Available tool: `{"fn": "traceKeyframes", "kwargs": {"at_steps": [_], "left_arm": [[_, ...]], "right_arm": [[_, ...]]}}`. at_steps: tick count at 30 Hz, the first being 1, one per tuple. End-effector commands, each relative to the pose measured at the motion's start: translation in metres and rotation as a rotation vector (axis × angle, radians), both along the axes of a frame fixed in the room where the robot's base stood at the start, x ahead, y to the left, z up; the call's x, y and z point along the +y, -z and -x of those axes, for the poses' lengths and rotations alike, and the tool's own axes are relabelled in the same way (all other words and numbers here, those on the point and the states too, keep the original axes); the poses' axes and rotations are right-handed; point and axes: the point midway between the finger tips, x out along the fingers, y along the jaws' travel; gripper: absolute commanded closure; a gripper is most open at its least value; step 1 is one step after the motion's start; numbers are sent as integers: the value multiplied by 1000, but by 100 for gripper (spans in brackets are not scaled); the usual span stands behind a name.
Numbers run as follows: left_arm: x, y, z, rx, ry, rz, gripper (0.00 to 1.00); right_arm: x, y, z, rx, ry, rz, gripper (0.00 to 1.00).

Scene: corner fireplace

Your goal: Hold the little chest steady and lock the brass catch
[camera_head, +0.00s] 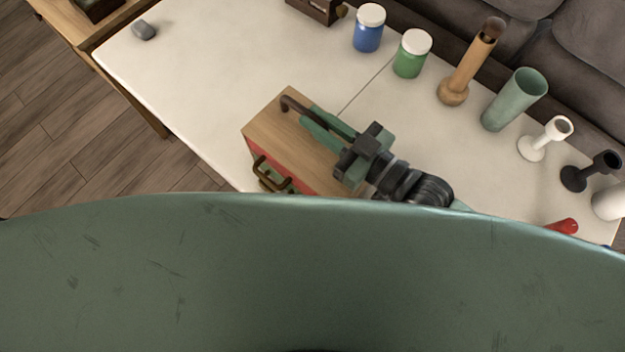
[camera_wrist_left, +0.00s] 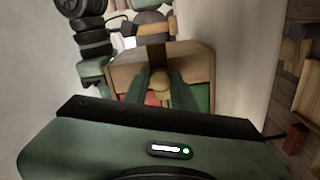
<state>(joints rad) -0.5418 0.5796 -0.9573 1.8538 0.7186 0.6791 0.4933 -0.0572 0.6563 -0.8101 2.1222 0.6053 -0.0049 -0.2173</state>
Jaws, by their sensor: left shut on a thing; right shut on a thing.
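The little chest (camera_head: 268,121) stands on the pale table, with a wooden top and a red and green front. In the left wrist view the chest (camera_wrist_left: 195,62) faces me, with a dark strip on its top and the brass catch (camera_wrist_left: 160,86) at its front middle. My left gripper (camera_wrist_left: 161,92) is shut on the catch, a finger on each side. My right gripper (camera_head: 296,108) reaches over the top and is shut on the chest by a dark curved piece at its far end. My green body hides the near part of the chest in the head view.
Blue (camera_head: 368,32) and green (camera_head: 411,56) jars, a wooden bottle-like piece (camera_head: 468,66), a green cup (camera_head: 513,98) and candle holders (camera_head: 545,140) stand along the back right. A grey stone (camera_head: 144,30) lies far left. The table left of the chest is clear.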

Motion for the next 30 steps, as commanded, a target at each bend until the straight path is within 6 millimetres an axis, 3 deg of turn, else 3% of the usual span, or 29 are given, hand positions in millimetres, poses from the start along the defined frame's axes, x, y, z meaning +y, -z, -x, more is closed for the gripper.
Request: {"fn": "traceKeyframes", "kwargs": {"at_steps": [14, 15, 17, 30], "left_arm": [[2, 0, -2, 7, -4, 14, 100], [2, 0, -2, 7, -4, 14, 72], [1, 0, -2, 8, -4, 13, 55], [5, 1, 6, 11, 0, 9, 52]], "right_arm": [[0, 0, 0, 0, 0, 1, 100], [0, 0, 0, 0, 0, 1, 100], [0, 0, 0, 0, 0, 1, 100], [0, 0, 0, 0, 0, 1, 100]]}}
